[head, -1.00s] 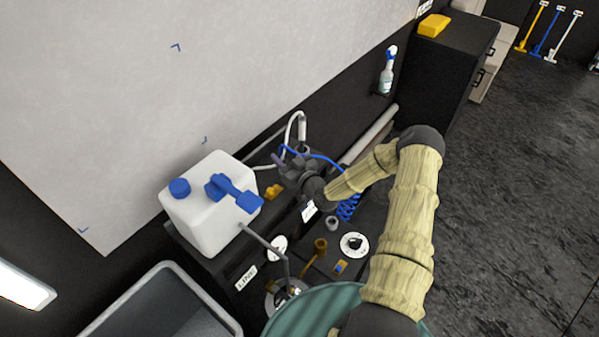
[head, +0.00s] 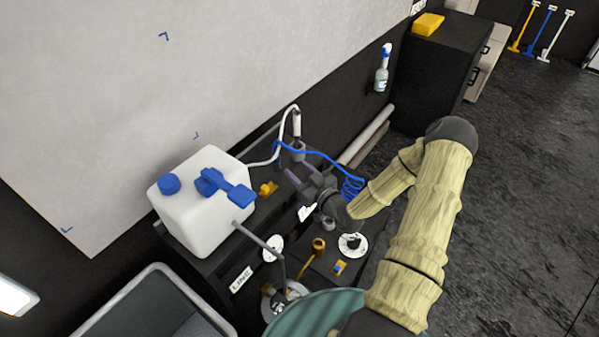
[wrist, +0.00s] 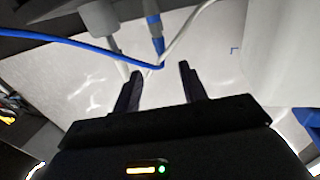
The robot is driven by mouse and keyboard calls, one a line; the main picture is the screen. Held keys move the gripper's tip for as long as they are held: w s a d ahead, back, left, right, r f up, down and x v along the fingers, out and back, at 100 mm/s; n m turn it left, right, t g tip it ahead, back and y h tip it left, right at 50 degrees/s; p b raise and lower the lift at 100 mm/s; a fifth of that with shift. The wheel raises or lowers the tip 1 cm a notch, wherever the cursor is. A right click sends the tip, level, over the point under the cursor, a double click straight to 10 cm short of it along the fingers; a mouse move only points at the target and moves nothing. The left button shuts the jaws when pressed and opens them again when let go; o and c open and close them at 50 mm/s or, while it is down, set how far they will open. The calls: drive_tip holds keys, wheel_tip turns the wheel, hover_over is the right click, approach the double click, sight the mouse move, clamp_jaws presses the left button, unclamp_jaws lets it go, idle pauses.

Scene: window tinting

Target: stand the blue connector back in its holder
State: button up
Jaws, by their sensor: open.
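In the wrist view the blue connector (wrist: 152,22) is beyond my open fingertips, in line with the gap between them. It has a grey section, and a thin blue hose (wrist: 75,43) joins it nearest my fingers. Its far end is cut off at the picture's top edge, so its seating in the holder cannot be told. In the head view the blue hose (head: 318,153) rises from a coil to a small blue spot (head: 276,147) behind my gripper. My gripper (head: 294,172) is open and apart from the connector; it also shows in the wrist view (wrist: 160,72).
A grey fitting with a white pipe (head: 297,125) stands close to the connector. A white jug (head: 205,215) with blue caps is left of my gripper. A yellow-orange piece (head: 268,188) lies between them. White film covers the wall behind.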

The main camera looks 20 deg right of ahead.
drive_tip(key=s+a+r+m+g+h, duration=0.2)
drive_tip(key=s+r+g, duration=0.4)
drive_tip(key=s, duration=0.4)
drive_tip(key=s+a+r+m+g+h, duration=0.1)
drive_tip(key=s+r+g+h, duration=0.3)
drive_tip(key=s, duration=0.7)
wheel_tip(320, 180, up, 2)
drive_tip(key=m+g, duration=0.1)
drive_tip(key=g, duration=0.3)
drive_tip(key=shift+s+a, duration=0.25)
drive_tip(key=shift+a, duration=0.15)
drive_tip(key=shift+c, duration=0.4)
drive_tip(key=shift+c, duration=0.2)
